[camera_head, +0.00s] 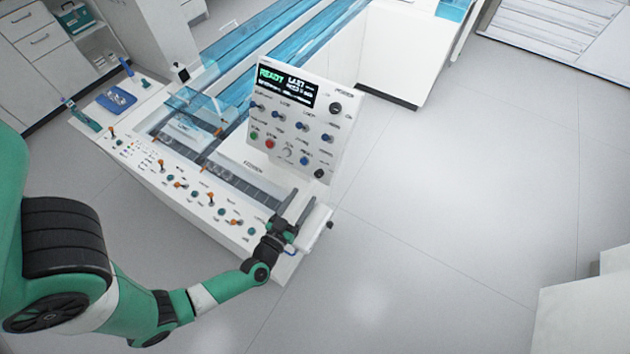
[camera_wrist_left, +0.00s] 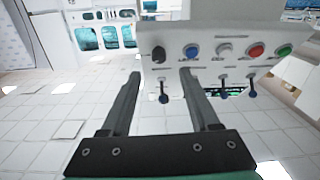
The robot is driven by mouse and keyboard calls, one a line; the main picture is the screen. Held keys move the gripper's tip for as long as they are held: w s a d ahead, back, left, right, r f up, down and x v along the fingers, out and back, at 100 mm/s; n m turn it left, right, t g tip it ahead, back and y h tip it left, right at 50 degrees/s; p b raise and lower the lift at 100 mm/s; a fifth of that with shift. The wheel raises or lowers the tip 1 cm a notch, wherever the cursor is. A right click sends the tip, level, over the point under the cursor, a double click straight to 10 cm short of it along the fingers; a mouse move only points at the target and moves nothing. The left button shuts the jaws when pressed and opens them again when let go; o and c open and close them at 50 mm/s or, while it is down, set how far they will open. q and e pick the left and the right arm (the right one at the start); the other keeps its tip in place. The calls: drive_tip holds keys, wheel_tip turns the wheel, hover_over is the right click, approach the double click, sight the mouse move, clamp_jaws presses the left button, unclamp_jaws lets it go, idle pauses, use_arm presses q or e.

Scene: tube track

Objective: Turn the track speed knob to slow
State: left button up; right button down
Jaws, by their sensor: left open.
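The control panel (camera_head: 300,120) is a tilted white box with a lit display reading READY, blue-tipped toggles, coloured buttons and black knobs. One black knob (camera_head: 319,174) is at its lower right corner; another black knob (camera_head: 336,107) is at its upper right. Labels are too small to tell which is track speed. My left gripper (camera_head: 303,196) is open and empty, just below the lower right corner. In the left wrist view, a black knob (camera_wrist_left: 158,54) lies just beyond and between the fingertips (camera_wrist_left: 160,73), apparently untouched. My right gripper is not in view.
In the left wrist view, a blue-tipped toggle (camera_wrist_left: 164,98) shows between the fingers, and a blue button (camera_wrist_left: 190,51) sits beside the knob. The white track deck (camera_head: 180,190) with several orange and teal fittings runs left. Open floor (camera_head: 460,190) lies right.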

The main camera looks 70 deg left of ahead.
sight(317, 177)
use_arm(q)
drive_tip(key=b+x, duration=0.1)
drive_tip(key=x, duration=0.7)
drive_tip(key=shift+w+b, duration=0.1)
drive_tip(key=shift+b, duration=0.2)
drive_tip(key=shift+d, duration=0.1)
clamp_jaws()
